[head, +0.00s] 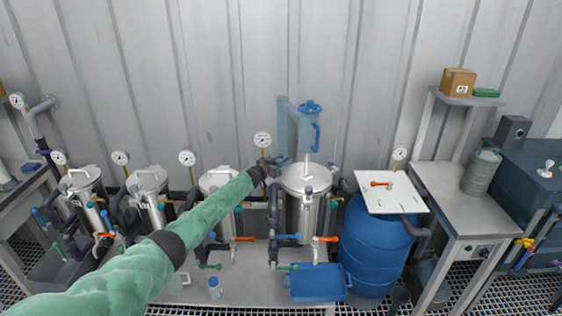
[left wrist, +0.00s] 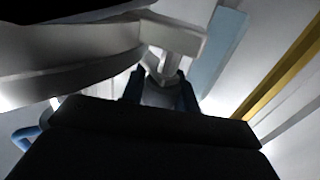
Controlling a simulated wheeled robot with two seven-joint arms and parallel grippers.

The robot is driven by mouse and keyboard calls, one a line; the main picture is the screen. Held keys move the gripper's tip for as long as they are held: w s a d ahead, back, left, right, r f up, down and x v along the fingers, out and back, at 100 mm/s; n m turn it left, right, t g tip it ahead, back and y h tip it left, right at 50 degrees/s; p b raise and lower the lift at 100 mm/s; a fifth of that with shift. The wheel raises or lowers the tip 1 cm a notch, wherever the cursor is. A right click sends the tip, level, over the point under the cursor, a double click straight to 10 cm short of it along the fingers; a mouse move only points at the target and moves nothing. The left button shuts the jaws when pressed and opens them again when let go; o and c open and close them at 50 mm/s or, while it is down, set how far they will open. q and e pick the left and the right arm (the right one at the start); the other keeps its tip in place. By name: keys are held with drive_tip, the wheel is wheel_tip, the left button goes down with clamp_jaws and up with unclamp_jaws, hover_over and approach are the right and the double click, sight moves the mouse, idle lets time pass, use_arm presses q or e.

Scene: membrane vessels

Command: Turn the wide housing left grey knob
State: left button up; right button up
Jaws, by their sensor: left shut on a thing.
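The wide housing (head: 306,205) is the broad steel vessel near the middle, with a pale lid and upright handle. My green-sleeved left arm reaches across from the lower left. Its dark gripper (head: 269,166) is at the upper left side of this housing, by the lid edge. In the left wrist view, the fingers (left wrist: 160,95) are shut on a grey knob (left wrist: 160,90) between them. A pale lid part stands just above it. In the head view, the knob is largely hidden by the gripper. My right gripper is not in view.
Narrower steel vessels (head: 150,200) stand to the left, partly behind my arm. A blue barrel (head: 372,245) with a white board on top stands to the right. A blue tray (head: 318,283) lies in front.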

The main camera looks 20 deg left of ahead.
use_arm(q)
drive_tip(key=o, duration=1)
drive_tip(key=shift+c, duration=0.2)
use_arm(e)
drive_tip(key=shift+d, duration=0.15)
use_arm(q)
drive_tip(key=shift+s+a+f, duration=0.15)
drive_tip(key=shift+s+a, duration=0.2)
drive_tip(key=shift+s, duration=0.1)
drive_tip(key=b+v, duration=0.1)
drive_tip(key=v, duration=0.5)
drive_tip(key=shift+s+b, duration=0.35)
drive_tip(key=shift+b, duration=0.05)
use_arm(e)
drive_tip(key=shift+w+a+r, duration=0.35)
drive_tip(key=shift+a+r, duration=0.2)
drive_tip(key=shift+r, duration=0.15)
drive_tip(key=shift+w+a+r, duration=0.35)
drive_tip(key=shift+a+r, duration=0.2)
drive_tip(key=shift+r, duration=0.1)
